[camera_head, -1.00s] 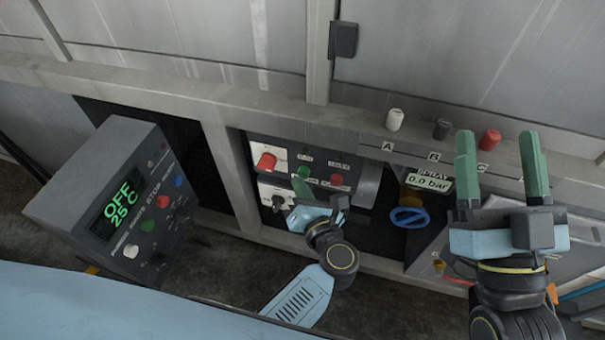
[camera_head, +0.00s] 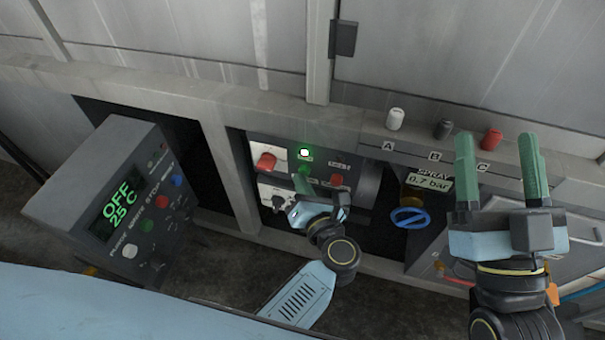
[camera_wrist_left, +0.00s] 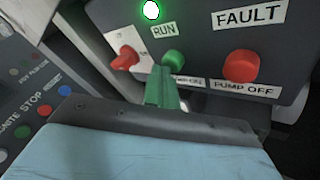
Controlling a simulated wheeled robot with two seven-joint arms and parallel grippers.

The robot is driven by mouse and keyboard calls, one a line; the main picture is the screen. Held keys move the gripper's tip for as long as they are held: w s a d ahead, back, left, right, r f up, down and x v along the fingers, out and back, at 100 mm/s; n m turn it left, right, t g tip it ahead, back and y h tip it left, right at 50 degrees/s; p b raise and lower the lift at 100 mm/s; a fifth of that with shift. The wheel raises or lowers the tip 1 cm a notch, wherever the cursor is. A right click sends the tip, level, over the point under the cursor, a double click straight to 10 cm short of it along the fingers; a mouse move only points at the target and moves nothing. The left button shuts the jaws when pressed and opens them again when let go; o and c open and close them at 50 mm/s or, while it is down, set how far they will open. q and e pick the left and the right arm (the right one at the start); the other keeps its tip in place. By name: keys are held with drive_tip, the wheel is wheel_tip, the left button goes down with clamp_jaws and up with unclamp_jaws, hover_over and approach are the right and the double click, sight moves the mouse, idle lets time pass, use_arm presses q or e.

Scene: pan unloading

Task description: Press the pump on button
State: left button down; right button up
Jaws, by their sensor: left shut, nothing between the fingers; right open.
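The green pump on button (camera_wrist_left: 174,58) shows in the left wrist view on the grey control panel (camera_wrist_left: 205,20), with its label partly hidden. My left gripper (camera_head: 302,184) is shut and empty. Its green fingertips are at the green button, which also shows in the head view (camera_head: 306,169); in the left wrist view they overlap its lower edge. The RUN lamp (camera_head: 304,151) above is lit bright green. The spray display (camera_head: 430,183) reads about 0.7 bar. My right gripper (camera_head: 498,155) is open and empty, right of the panel.
The red pump off button (camera_wrist_left: 240,66) is right of the green one. A red knob (camera_head: 266,162) is on the left. A burner box (camera_head: 110,205) reading OFF 25 C stands further left. A blue valve handle (camera_head: 410,217) is to the right.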

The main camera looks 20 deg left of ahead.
use_arm(q)
drive_tip(key=shift+s, duration=0.1)
drive_tip(key=shift+s+p, duration=0.3)
drive_tip(key=shift+s, duration=0.5)
